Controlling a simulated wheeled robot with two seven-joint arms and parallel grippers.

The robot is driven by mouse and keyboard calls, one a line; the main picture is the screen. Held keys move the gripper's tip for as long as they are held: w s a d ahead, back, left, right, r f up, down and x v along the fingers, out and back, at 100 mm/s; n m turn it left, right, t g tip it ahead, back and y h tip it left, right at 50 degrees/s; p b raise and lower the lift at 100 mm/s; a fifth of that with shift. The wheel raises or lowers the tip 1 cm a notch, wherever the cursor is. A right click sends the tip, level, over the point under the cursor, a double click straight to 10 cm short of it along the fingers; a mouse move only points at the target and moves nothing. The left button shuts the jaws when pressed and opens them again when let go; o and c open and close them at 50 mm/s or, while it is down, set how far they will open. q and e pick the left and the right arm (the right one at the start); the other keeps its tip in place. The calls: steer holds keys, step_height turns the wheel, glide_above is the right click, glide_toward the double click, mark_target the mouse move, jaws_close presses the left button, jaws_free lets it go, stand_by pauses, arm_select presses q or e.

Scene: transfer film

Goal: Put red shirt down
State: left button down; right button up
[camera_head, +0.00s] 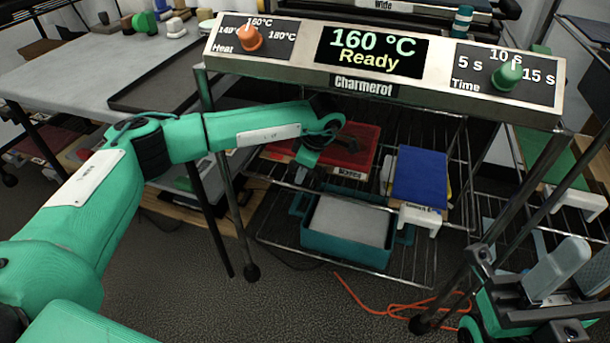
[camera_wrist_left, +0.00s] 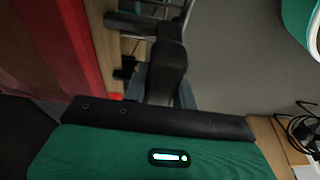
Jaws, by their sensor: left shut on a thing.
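The red shirt (camera_head: 368,140) is a flat red piece at the wire rack under the heat press, in the head view. My left gripper (camera_head: 345,140) reaches in from the left over it and is shut on it; the fingertips are partly hidden by the arm. In the left wrist view a red strip (camera_wrist_left: 88,50) runs down the left side, beside the dark gripper fingers (camera_wrist_left: 165,70). Whether the shirt rests fully on the rack cannot be told. My right gripper (camera_head: 550,285) is at the lower right, away from the shirt; its jaw gap is unclear.
A folded blue shirt (camera_head: 420,178) lies right of the red one, above a white label holder. A teal bin (camera_head: 345,245) stands below on the rack (camera_head: 430,262). The press panel (camera_head: 390,60) overhangs the shelf. An orange cable (camera_head: 395,308) lies on the floor.

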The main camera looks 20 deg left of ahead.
arm_select(q)
steer(key=shift+w+f, duration=0.1)
steer(key=shift+f, duration=0.2)
steer(key=shift+r, duration=0.1)
steer(key=c, duration=1.1)
jaws_free()
